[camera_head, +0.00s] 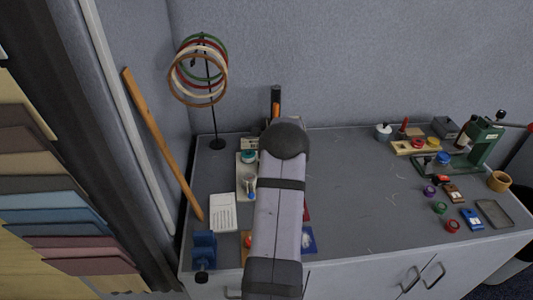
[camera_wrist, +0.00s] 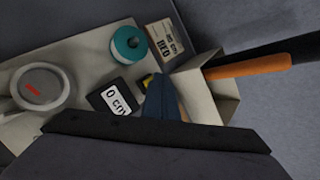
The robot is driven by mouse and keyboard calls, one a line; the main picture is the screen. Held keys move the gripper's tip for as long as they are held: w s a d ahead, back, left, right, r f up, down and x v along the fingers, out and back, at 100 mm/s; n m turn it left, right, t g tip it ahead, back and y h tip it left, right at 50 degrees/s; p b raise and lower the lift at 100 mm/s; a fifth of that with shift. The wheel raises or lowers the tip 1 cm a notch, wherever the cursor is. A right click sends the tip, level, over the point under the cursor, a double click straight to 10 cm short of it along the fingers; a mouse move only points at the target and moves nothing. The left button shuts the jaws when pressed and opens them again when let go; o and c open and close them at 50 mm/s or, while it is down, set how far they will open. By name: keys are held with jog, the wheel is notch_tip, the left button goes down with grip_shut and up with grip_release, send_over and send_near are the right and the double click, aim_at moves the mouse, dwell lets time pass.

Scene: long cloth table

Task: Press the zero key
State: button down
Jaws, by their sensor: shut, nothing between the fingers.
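I cannot pick out a key marked zero with certainty. In the wrist view, a small dark block (camera_wrist: 100,98) carries a white label (camera_wrist: 117,98) that appears to read "0 cm". A small yellow part (camera_wrist: 148,80) shows beside it, partly hidden. My gripper (camera_wrist: 165,98) shows as narrow blue-grey fingers, shut and empty, just right of the yellow part; I cannot tell whether they touch anything. In the head view my arm hides the gripper. A white panel with rows of marks (camera_head: 222,212) lies at the table's left; its marks are too small to read.
A teal spool (camera_wrist: 128,44), a round grey-white object (camera_wrist: 42,86) and a pale box (camera_wrist: 212,98) with an orange-handled tool (camera_wrist: 250,66) crowd around the fingers. A hoop stand (camera_head: 216,143) is at the back left. The table (camera_head: 355,185) is largely clear in its middle.

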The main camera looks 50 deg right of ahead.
jog(key=shift+r+p, duration=0.5)
jog(key=shift+r, duration=0.2)
notch_tip(320, 180, up, 5)
jog(key=p, duration=0.4)
dwell(0.8)
